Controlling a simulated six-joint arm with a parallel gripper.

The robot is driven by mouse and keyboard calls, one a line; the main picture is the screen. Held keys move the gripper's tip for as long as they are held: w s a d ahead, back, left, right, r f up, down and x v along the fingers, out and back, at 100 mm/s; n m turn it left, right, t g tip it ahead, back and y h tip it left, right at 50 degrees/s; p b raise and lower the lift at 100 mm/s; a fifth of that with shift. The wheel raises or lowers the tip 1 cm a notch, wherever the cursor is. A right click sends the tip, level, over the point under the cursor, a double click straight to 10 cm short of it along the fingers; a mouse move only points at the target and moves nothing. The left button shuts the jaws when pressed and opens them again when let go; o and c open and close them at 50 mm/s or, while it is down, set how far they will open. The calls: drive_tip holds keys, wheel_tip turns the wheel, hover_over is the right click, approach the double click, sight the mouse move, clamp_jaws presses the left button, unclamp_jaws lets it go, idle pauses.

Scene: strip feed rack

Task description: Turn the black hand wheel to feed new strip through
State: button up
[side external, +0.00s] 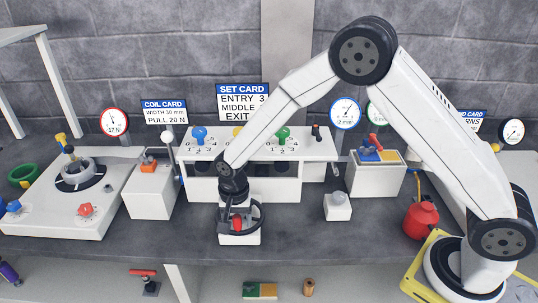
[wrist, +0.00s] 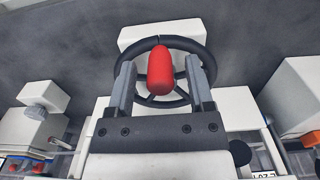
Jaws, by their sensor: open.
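The black hand wheel (side external: 260,216) is mounted at a white block (side external: 240,239) in front of the white roller rack. It fills the upper middle of the wrist view (wrist: 202,52), with dark spokes. A red handle (wrist: 160,72) stands at the wheel; in the side view it shows as a small red patch (side external: 238,225). My gripper (side external: 236,213) is low over the wheel. In the wrist view its two grey fingers (wrist: 160,66) stand either side of the red handle, open, with gaps visible on both sides. The side view partly hides the fingers.
The white rack (side external: 312,146) with blue, yellow and green knobs stands behind my gripper. A small white block (side external: 338,207) is to the right, and a red can (side external: 421,220) farther right. A coil unit (side external: 60,205) is at left. The grey bench front (side external: 300,240) is mostly clear.

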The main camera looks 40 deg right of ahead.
drive_tip(key=shift+f, duration=0.5)
clamp_jaws()
drive_tip(key=shift+d+n, duration=0.1)
drive_tip(key=shift+n, duration=0.2)
